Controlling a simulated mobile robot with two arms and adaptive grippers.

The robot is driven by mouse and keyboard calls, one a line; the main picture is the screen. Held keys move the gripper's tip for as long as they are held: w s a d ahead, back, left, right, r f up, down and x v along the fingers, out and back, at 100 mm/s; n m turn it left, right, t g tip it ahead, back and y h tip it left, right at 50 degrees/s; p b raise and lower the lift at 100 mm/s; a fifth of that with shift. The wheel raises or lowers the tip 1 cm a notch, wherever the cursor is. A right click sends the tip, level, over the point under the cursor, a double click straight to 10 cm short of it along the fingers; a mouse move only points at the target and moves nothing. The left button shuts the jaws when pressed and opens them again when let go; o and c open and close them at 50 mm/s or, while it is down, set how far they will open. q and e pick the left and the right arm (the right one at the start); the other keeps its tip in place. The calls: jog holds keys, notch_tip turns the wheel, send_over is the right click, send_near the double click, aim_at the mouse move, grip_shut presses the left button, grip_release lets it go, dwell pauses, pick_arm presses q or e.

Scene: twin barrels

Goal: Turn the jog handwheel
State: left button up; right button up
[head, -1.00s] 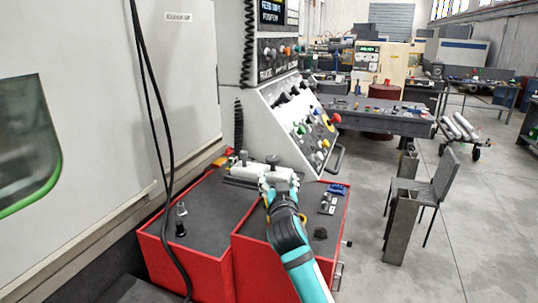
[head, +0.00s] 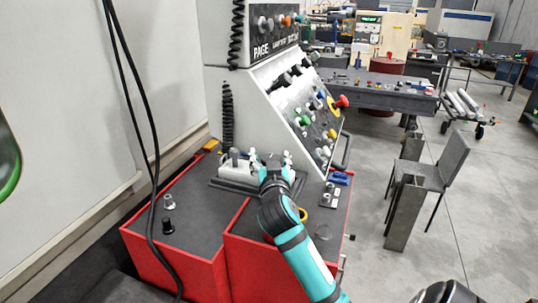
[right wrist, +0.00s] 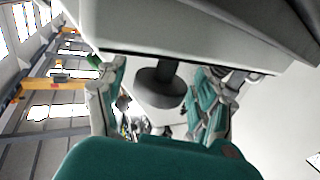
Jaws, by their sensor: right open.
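My right gripper (head: 273,165) reaches over the red cabinet towards the foot of the slanted control panel (head: 300,110). In the right wrist view its two fingers stand wide apart, and the gripper (right wrist: 162,75) is open and empty. A dark round knob on a short stem (right wrist: 160,88) shows between the fingers, apart from both. It looks like the jog handwheel, but I cannot be sure. In the head view the gripper hides this spot. A pale fixture with a grey post (head: 236,168) lies just left of the gripper.
The red cabinet (head: 185,255) has a dark top with small metal parts (head: 169,202) and a blue item (head: 341,178). Black cables (head: 140,130) hang on the left. A red button with a yellow ring (head: 338,103) projects from the panel. A grey chair (head: 430,180) stands right on open floor.

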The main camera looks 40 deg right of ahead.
jog(key=shift+s+a+r, duration=0.2)
jog(key=shift+s, duration=0.05)
jog(key=shift+c, duration=0.9)
jog(key=shift+w+f, duration=0.1)
jog(key=c, duration=1)
pick_arm(q)
jog(key=shift+s+a, duration=0.2)
jog(key=shift+w, duration=0.1)
pick_arm(e)
jog(key=shift+d, duration=0.1)
